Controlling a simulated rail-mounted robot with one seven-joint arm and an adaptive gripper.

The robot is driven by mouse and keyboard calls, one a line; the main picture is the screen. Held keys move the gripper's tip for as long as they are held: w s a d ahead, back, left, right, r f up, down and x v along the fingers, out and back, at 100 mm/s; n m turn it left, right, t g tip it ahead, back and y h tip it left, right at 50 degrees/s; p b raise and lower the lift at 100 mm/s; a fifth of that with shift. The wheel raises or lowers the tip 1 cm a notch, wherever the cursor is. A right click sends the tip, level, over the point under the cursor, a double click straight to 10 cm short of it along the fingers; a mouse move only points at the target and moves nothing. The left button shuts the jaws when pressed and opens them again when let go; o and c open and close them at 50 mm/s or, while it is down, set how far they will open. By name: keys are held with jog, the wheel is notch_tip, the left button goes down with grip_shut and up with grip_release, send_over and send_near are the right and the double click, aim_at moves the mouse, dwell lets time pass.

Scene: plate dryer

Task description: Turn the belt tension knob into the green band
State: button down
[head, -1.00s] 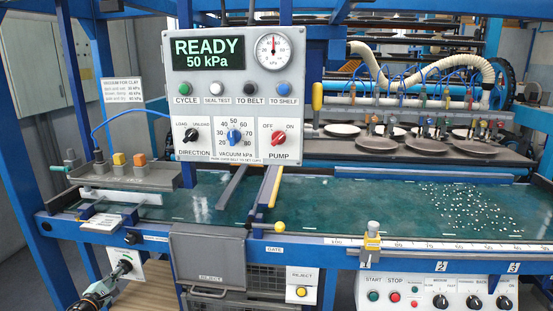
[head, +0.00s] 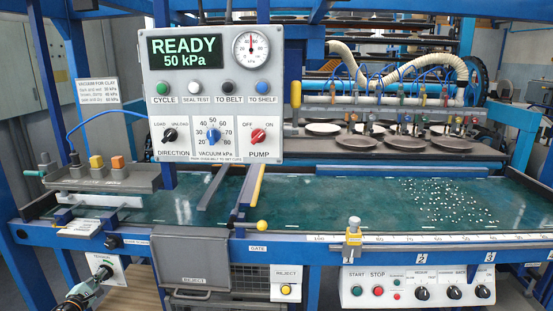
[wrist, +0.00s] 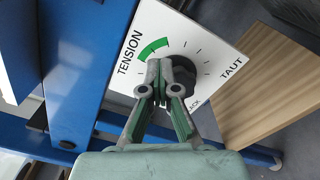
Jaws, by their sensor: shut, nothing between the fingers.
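The belt tension knob (wrist: 184,72) is a dark round knob on a white panel (wrist: 212,48) lettered TENSION, SLACK and TAUT. The green band (wrist: 153,49) is a short arc on the dial, on the TENSION side of the knob. My gripper (wrist: 160,66) is shut and empty, its tips in front of the panel and overlapping the knob's edge in the wrist view. I cannot tell whether they touch it. The tips hide part of the knob, and its pointer cannot be made out. In the head view the tension panel (head: 117,268) is at the lower left.
A blue frame post (wrist: 88,70) stands close beside the panel. A wooden board (wrist: 265,85) is on the other side. In the head view, a grey reject box (head: 192,258) hangs right of the panel, and the green belt (head: 330,205) runs above it.

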jog(key=shift+w+d+f+b, duration=0.2)
jog(key=shift+w+b, duration=0.2)
jog(key=shift+w, duration=0.15)
jog(key=shift+d+f, duration=0.2)
jog(key=shift+f, duration=0.1)
jog(key=shift+w+d+f+b, duration=0.15)
jog(key=shift+d+f+b, duration=0.45)
jog(key=shift+b, duration=0.2)
jog(key=shift+f, duration=0.15)
jog(key=shift+s+a+f+b, duration=0.1)
jog(key=shift+s+f+b, duration=0.05)
jog(key=shift+s+b, duration=0.15)
jog(key=shift+s+a+f, duration=0.1)
jog(key=shift+s+a, duration=0.05)
jog(key=shift+a, duration=0.05)
jog(key=shift+s+d, duration=0.1)
jog(key=shift+d, duration=0.2)
jog(key=shift+s, duration=0.15)
jog(key=shift+s+b, duration=0.5)
jog(key=shift+s, duration=2.2)
